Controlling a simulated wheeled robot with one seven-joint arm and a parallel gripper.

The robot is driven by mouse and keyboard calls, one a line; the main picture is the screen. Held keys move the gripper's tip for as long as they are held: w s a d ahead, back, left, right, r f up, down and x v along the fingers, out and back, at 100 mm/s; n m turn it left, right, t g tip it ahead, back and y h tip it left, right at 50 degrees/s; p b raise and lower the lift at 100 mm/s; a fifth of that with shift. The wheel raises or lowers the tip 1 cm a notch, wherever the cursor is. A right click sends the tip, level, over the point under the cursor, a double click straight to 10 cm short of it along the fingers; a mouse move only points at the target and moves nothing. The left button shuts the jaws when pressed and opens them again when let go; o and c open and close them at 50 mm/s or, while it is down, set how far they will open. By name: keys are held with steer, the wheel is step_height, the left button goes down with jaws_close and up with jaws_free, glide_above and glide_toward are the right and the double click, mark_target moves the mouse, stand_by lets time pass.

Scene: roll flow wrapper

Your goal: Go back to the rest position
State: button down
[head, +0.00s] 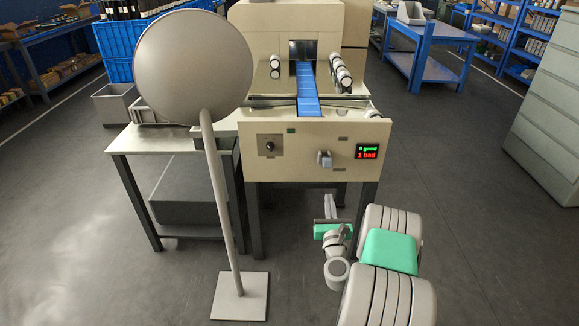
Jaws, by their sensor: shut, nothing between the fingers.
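My gripper (330,207) is low in front of the flow wrapper (300,158), in the lower middle of the head view. It points away from me, toward the machine's front legs. The gripper is small here, and its fingers look shut and empty. My arm is folded close, at the lower right. The gripper is below the machine's cream front panel; I cannot tell how far apart they are. The panel carries a dark knob (269,146), a grey switch (324,158) and a display (367,151) reading "0 good" and "1 bad".
A round grey disc (193,67) on a pole stands left of my arm, on a square base (240,296). A side table (130,145) with grey bins is behind it. A blue conveyor (307,90) enters the machine. Green-grey drawers (550,110) stand right; floor between is clear.

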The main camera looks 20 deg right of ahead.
steer(key=w+a+r+n+t+y+p, duration=0.1)
steer(key=w+a+r+n+y+p, duration=0.2)
steer(key=w+a+r+n+y, duration=0.5)
steer(key=s+a+r+n+g+y+p, duration=0.25)
steer(key=a+r+n+g, duration=0.2)
steer(key=a+n, duration=0.6)
steer(key=s+a+r+n+g+y+p, duration=0.2)
steer(key=a+r+n+g+y+p, duration=0.3)
steer(key=a+n, duration=0.55)
steer(key=s+r+n+g+h+p, duration=0.2)
steer(key=s+r+n, duration=0.1)
steer(key=s, duration=0.5)
steer(key=s+r+n+g+h+p, duration=0.2)
steer(key=s+n, duration=0.3)
steer(key=s, duration=0.4)
steer(key=s+r+n+g+h+p, duration=0.1)
steer(key=s+r+n+g+h, duration=0.1)
steer(key=s, duration=0.7)
step_height(320, 180, up, 2)
steer(key=shift+d+r+n+h+p, duration=0.2)
steer(key=shift+d+n+h+p, duration=0.35)
steer(key=shift+n, duration=0.55)
steer(key=shift+a, duration=0.2)
